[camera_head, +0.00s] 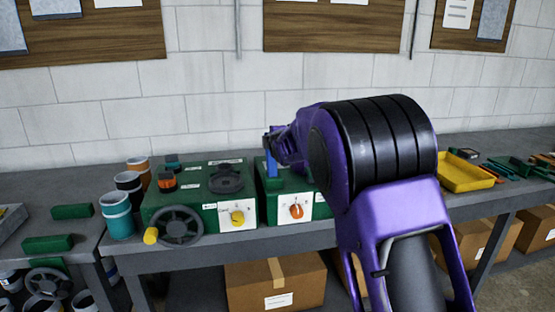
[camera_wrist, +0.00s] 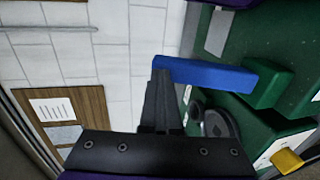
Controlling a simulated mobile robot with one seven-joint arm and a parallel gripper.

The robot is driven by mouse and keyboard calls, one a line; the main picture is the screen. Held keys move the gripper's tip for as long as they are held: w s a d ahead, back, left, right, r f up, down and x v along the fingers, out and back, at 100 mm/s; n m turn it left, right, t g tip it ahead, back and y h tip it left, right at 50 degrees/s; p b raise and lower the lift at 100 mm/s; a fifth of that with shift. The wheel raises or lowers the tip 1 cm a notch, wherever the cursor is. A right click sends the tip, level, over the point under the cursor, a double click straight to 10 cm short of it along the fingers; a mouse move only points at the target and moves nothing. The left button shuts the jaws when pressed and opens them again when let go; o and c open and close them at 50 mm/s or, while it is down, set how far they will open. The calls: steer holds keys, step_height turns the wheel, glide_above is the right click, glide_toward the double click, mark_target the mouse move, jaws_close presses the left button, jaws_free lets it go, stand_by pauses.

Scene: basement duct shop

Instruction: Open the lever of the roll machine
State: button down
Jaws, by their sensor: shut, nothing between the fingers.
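The blue lever (camera_head: 271,163) stands upright on a green block on top of the right green machine box (camera_head: 270,207), which has an orange knob (camera_head: 296,211) on its white front plate. In the wrist view the lever is a long blue bar (camera_wrist: 215,75) rising from a green block (camera_wrist: 268,89). My gripper (camera_head: 268,137) is shut and empty at the lever's upper end. In the wrist view its dark fingertips (camera_wrist: 161,73) overlap the bar's free end; I cannot tell whether they touch. My arm hides the right part of the box.
Left of it, another green box (camera_head: 165,208) carries a yellow knob (camera_head: 237,218), a dark handwheel (camera_head: 180,226) and a dark round part. Cups (camera_head: 117,215) stand further left. A yellow tray (camera_head: 466,173) and tools lie at right. A block wall is behind.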

steer(key=shift+w+a+f, duration=0.2)
steer(key=shift+w, duration=0.25)
steer(key=shift+r+b, duration=0.25)
steer(key=shift+b, duration=0.15)
steer(key=shift+w+r, duration=0.1)
